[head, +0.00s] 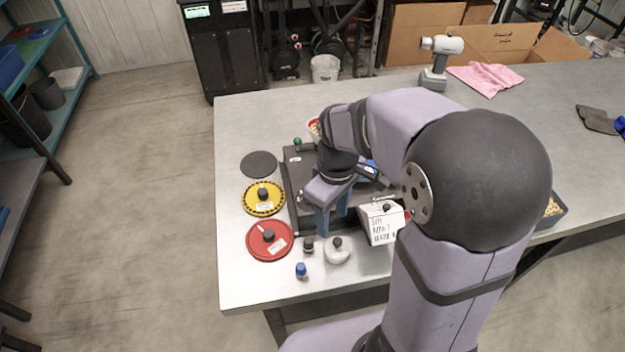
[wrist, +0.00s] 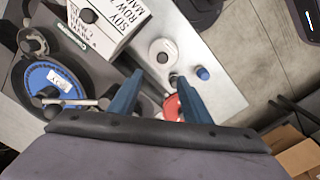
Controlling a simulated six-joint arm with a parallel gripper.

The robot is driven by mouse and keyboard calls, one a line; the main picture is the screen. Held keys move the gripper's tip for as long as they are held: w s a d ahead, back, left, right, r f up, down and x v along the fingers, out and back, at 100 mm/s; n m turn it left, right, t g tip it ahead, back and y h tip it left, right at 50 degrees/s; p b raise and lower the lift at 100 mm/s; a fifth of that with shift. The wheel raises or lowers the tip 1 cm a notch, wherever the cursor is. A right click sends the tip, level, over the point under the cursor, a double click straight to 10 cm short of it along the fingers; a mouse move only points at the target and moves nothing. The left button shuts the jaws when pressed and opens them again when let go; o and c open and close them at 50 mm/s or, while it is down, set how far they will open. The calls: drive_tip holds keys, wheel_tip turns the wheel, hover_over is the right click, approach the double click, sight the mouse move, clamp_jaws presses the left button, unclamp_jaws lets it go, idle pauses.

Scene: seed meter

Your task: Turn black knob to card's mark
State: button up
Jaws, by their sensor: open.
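A dark round knob (wrist: 33,43) in a grey ring sits beside the dial. My gripper (head: 333,213) is open, blue fingers pointing down, with nothing between them (wrist: 158,82).
A red disc (head: 258,247), a yellow disc (head: 252,203) and a black disc (head: 259,164) lie left of the device. A white lidded pot (head: 338,254), a small black knobbed piece (head: 308,245) and a blue-topped piece (head: 301,271) stand in front.

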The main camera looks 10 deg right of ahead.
drive_tip(key=w+r+n, duration=0.1)
drive_tip(key=w+n, duration=0.1)
drive_tip(key=w, duration=0.1)
drive_tip(key=w+a+r+n+p, duration=0.1)
drive_tip(key=w+r+n, duration=0.1)
drive_tip(key=n, duration=0.1)
drive_tip(key=w+a+r+n+p, duration=0.1)
drive_tip(key=w+r+n, duration=0.1)
drive_tip(key=w+n, duration=0.1)
drive_tip(key=shift+w+r, duration=0.1)
drive_tip(key=shift+w, duration=0.25)
drive_tip(key=shift+w+a+r+n+p, duration=0.2)
drive_tip(key=shift+w+n+p, duration=0.1)
drive_tip(key=shift+w+n, duration=0.3)
drive_tip(key=shift+s+f+p, duration=0.1)
drive_tip(key=shift+f+p, duration=1)
drive_tip(key=shift+f, duration=2.55)
drive_tip(key=c, duration=1)
